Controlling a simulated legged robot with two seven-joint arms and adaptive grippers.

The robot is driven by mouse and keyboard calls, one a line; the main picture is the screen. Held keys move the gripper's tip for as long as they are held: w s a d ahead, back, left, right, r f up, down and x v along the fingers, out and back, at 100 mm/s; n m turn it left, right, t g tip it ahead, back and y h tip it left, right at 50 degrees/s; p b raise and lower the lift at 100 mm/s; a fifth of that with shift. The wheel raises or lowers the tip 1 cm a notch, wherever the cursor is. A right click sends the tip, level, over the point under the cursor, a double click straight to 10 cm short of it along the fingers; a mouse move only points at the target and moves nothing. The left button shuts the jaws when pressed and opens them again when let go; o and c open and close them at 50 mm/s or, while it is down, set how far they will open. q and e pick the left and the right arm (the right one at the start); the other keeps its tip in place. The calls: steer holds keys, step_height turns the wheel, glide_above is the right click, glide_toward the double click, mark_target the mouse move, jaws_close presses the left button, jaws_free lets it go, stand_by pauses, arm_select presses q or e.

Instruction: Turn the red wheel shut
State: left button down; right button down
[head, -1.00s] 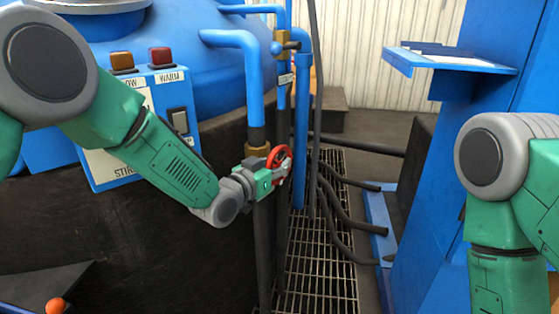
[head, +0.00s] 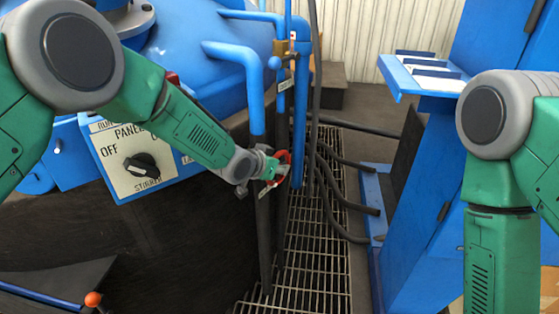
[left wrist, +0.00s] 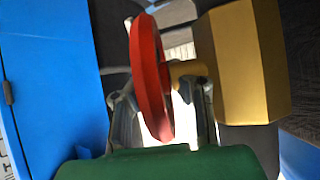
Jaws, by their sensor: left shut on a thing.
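The red wheel (head: 285,157) sits on a valve at the blue pipe, partly hidden behind my left gripper (head: 277,172). In the left wrist view the wheel (left wrist: 151,80) shows nearly edge-on, joined by a short brass stem to a brass valve body (left wrist: 240,62). My left gripper (left wrist: 163,118) is shut on the wheel, with a finger on either side of its rim. My right arm shows at the right of the head view, but its gripper is out of the picture.
Blue pipes (head: 252,90) rise beside the wheel. Black hoses (head: 335,200) lie over the floor grating (head: 312,240). A blue cabinet (head: 425,235) with a shelf (head: 415,82) stands at the right.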

stand_by(0.4)
arm_select(q)
steer(key=c, duration=1.5)
jaws_free()
steer(key=shift+w, duration=0.1)
steer(key=shift+c, duration=0.2)
steer(key=v, duration=1.2)
